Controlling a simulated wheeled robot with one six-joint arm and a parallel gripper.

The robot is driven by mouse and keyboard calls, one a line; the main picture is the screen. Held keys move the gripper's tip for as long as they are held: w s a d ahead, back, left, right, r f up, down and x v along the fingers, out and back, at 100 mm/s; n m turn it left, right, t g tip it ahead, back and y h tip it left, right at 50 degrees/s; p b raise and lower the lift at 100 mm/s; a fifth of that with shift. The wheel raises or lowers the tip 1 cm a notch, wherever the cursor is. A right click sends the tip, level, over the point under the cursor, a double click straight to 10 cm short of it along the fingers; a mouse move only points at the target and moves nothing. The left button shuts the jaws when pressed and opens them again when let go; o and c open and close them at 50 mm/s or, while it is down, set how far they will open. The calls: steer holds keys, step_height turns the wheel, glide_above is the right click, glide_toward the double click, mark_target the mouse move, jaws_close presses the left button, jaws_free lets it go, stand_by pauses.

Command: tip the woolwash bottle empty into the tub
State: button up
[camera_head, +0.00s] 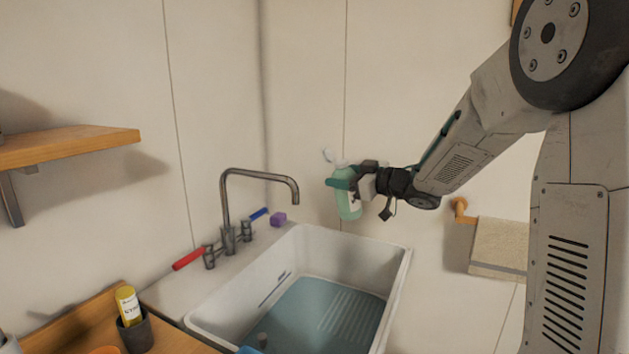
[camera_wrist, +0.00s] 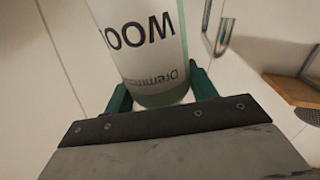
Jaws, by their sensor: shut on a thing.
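The woolwash bottle (camera_head: 348,204) is pale green with a white label. My gripper (camera_head: 345,184) is shut on it and holds it in the air above the back right part of the tub (camera_head: 398,290). The bottle looks close to upright, with a pale piece at its top. In the wrist view the bottle (camera_wrist: 150,45) stands between the green fingers of my gripper (camera_wrist: 160,95), and its label letters read upside down. The white tub holds bluish water (camera_head: 325,315) over a ribbed slope. No stream from the bottle shows.
A grey tap (camera_head: 260,175) with a red lever (camera_head: 188,259) and a blue lever (camera_head: 259,214) arches over the tub's left side. A purple block (camera_head: 278,219) sits on the ledge. A dark cup (camera_head: 135,332) holds a yellow tube (camera_head: 128,305). A towel (camera_head: 498,245) hangs at right.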

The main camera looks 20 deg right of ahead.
mark_target(337, 163)
steer(key=a+n, duration=0.1)
steer(key=n+h, duration=0.1)
steer(key=a+r+n, duration=0.1)
steer(key=shift+s+a+r+n+g, duration=0.1)
steer(key=shift+s+a+n+g, duration=0.2)
steer(key=shift+s+n, duration=0.1)
steer(key=shift+a+r+n+h, duration=0.1)
steer(key=shift+r+n+h, duration=0.2)
steer(key=shift+n+h, duration=0.3)
steer(key=n, duration=0.1)
steer(key=r+n+h, duration=0.1)
steer(key=n, duration=0.2)
steer(key=shift+w+d+r+h, duration=0.1)
steer(key=shift+d+r+h, duration=0.2)
steer(key=shift+r, duration=0.1)
steer(key=shift+s+a+r+n+h, duration=0.2)
steer(key=shift+a+r+n+h, duration=0.2)
steer(key=shift+a+n, duration=0.25)
steer(key=shift+r+n+h+p, duration=0.35)
steer(key=shift+n+h, duration=0.15)
steer(key=shift+n, duration=0.25)
steer(key=shift+a+r+n+h+p, duration=0.2)
steer(key=shift+r+n+h+p, duration=0.25)
steer(key=shift+n, duration=0.45)
steer(key=shift+s+a+r+n+t+h+p, duration=0.1)
steer(key=shift+a+r+n+t+h+p, duration=0.1)
steer(key=shift+n+t+h+p, duration=0.3)
steer(key=shift+a+r+n+h, duration=0.2)
steer(key=shift+n+h, duration=0.05)
steer(key=shift+n, duration=0.55)
